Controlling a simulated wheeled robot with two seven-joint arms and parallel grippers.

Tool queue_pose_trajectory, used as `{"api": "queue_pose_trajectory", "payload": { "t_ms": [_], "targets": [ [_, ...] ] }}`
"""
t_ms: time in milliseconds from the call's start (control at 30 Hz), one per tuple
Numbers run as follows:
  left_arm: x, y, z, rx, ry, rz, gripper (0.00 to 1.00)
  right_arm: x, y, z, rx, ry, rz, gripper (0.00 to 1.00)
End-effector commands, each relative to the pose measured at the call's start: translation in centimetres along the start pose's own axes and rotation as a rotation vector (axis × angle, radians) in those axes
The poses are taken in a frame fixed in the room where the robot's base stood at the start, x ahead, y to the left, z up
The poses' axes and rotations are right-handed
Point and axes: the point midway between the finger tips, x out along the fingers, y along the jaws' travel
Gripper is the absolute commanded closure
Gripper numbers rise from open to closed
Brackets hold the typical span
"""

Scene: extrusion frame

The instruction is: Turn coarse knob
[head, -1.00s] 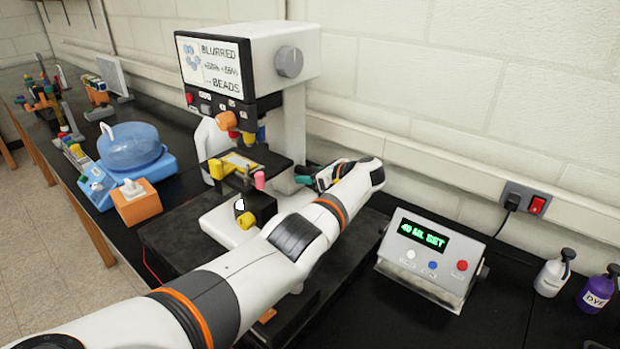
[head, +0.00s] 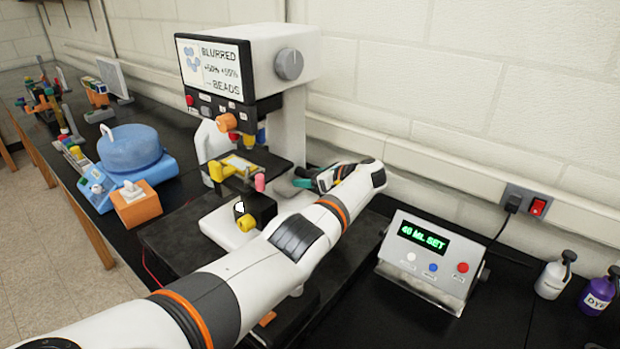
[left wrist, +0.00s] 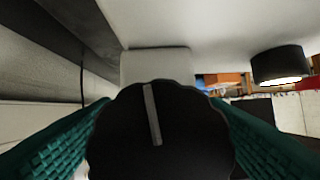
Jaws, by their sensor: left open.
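The microscope (head: 294,110) stands on a dark pad, with a screen reading "BLURRED" and "BEADS". In the left wrist view a black knob with a scalloped rim (left wrist: 125,135) and a pale grey line fills the lower middle; I take it for the coarse knob. The line is near vertical, its top leaning slightly left. My left gripper (head: 303,178) is at the right side of the microscope. Its teal fingers are open, one on each side of the knob; I cannot tell whether they touch it. In the head view the knob is not clearly visible. My right gripper is not in view.
A control box (head: 432,258) reading "40 ML SET" stands right of my arm. Bottles (head: 552,275) stand at the far right. A blue centrifuge-like device (head: 130,150) and an orange box (head: 136,205) are at the left. The wall is close behind the microscope.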

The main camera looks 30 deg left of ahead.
Motion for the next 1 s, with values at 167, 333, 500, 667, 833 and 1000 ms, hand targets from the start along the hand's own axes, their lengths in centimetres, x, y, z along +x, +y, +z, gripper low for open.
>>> {"api": "queue_pose_trajectory", "payload": {
  "t_ms": [167,333,500,667,833,1000],
  "targets": [
    [-2.4,0.1,-0.1,0.000,0.000,0.005,0.34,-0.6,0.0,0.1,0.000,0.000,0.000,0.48],
    [-6.0,0.1,0.3,-0.001,-0.001,0.006,0.34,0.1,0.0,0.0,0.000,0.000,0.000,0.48],
    [-9.3,0.1,0.3,-0.001,-0.001,0.004,0.34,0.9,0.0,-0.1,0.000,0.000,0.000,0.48],
    [-11.2,0.1,0.1,0.000,0.000,0.003,0.34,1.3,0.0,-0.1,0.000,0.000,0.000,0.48],
    [-11.8,0.0,0.1,0.001,0.000,0.001,0.34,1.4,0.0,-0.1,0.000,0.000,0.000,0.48],
    [-11.8,0.0,0.0,0.001,0.000,0.001,0.34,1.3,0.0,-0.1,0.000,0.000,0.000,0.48]
  ]
}}
